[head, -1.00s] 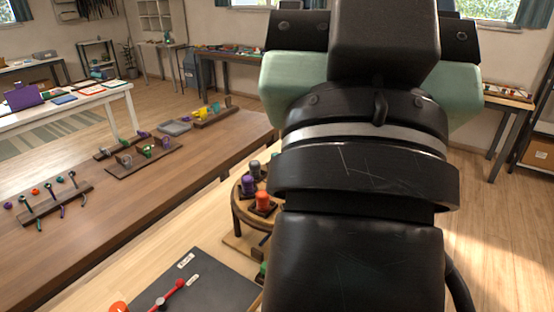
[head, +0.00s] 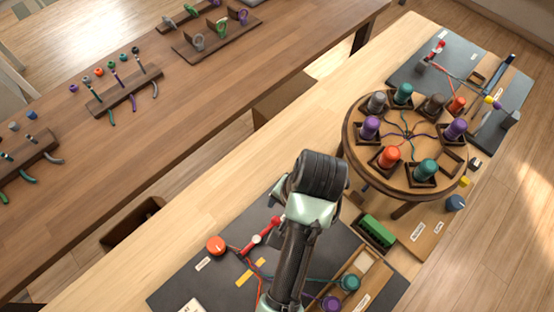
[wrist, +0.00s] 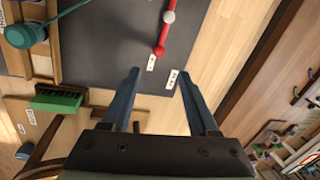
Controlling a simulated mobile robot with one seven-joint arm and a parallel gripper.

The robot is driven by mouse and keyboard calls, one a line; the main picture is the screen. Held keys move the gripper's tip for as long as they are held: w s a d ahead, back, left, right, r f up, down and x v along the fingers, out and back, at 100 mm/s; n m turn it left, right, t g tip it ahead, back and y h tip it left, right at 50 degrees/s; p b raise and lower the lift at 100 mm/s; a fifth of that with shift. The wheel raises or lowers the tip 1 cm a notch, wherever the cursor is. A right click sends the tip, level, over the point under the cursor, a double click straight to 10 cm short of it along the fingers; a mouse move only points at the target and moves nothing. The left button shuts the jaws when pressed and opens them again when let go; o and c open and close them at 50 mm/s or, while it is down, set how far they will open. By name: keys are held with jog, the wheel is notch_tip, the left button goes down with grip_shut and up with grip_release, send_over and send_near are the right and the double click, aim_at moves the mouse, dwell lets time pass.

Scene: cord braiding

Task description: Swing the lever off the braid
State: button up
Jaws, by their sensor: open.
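The red lever (head: 262,236) with a pale middle band lies across the dark mat (head: 185,275). Its upper right end is beside my arm in the head view. In the wrist view the lever (wrist: 164,36) is at the top centre, its red end pointing toward my gripper. My gripper (wrist: 165,82) is open and empty, with its two blue fingers apart, and the lever lies beyond the fingertips, not between them. Thin coloured cords (head: 255,268) run near the lever's lower end; my arm hides part of them. The gripper itself is hidden behind my arm in the head view.
A round braiding stand (head: 350,165) with several coloured bobbins stands right of my arm. A green brush (head: 377,230) lies below it. An orange knob (head: 216,245) is left of the lever. A teal bobbin (head: 350,283) stands on a wooden board. Bare tabletop (head: 190,215) shows at left.

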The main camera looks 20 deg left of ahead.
aim_at(277, 220)
jog(key=f, duration=0.3)
jog(key=a+f, duration=0.1)
jog(key=f, duration=0.3)
jog(key=a+f, duration=0.1)
jog(key=f, duration=0.3)
jog(key=shift+w+f, duration=0.15)
jog(key=shift+w, duration=0.05)
grip_shut()
dwell(1.0)
